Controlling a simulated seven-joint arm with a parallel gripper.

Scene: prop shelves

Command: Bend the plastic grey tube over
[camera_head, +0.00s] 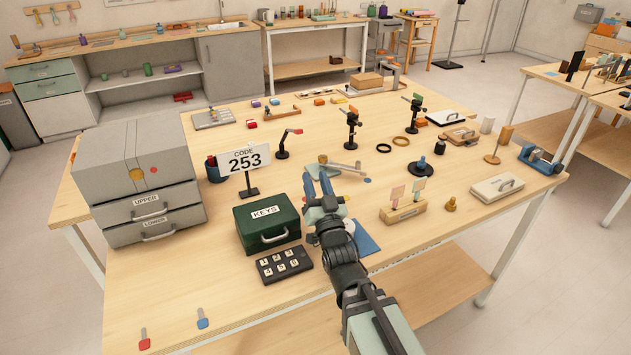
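My gripper (317,176) is over the middle of the table, with its two bluish fingers apart and nothing seen between them. Just beyond the fingertips lies a pale grey-beige rod-like piece (343,167) on a small greenish base. It may be the tube, but its material is too small to tell. It looks low and roughly level, and its left end is close behind the fingers. I cannot tell whether the fingers touch it. My gripper and wrist hide part of the table and of a blue mat (367,240).
A wooden card holder (403,212) is to the right. Black stands (351,130) are behind. The table's front left is mostly clear.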

